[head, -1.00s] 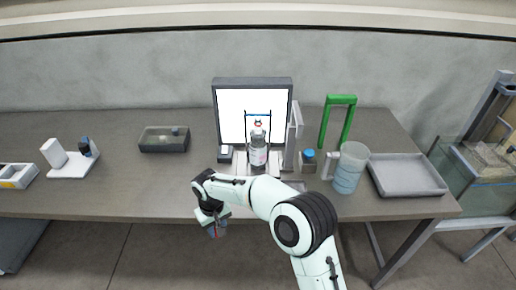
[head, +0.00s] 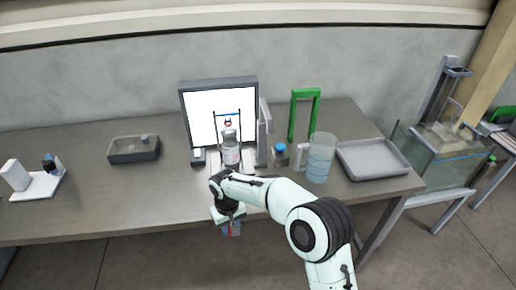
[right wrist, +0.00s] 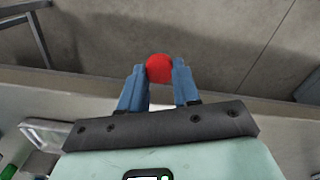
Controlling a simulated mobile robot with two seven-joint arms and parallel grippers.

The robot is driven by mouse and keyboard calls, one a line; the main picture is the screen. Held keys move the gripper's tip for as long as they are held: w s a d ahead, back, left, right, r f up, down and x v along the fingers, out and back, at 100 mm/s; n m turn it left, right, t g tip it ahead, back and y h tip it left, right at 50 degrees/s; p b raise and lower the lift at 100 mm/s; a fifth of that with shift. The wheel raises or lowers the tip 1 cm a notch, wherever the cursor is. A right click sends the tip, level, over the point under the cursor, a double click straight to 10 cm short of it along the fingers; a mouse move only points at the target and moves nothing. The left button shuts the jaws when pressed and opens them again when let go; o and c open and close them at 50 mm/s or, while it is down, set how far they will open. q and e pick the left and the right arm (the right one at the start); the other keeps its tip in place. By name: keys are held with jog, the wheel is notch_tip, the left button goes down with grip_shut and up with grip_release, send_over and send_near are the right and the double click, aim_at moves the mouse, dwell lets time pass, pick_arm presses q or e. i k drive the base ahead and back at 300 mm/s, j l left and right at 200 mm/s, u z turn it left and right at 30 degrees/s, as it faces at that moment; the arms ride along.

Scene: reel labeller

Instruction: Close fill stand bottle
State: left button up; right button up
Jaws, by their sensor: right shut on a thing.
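A clear bottle (head: 231,153) with a pale label stands upright on the fill stand (head: 263,135), in front of a white lit panel. Its mouth is too small to make out. My right gripper (head: 232,229) is in front of the table's front edge, nearer to me than the bottle and apart from it. In the right wrist view its two blue fingers are shut on a round red thing (right wrist: 159,68), probably a cap, held at the fingertips. My left gripper is in neither view.
A measuring jug (head: 321,158), a small blue-topped bottle (head: 281,153) and a grey tray (head: 372,160) stand right of the fill stand. A green frame (head: 304,115) stands behind.

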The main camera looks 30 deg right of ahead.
aim_at(230, 143)
jog(key=j+z, duration=0.1)
jog(key=z, duration=0.55)
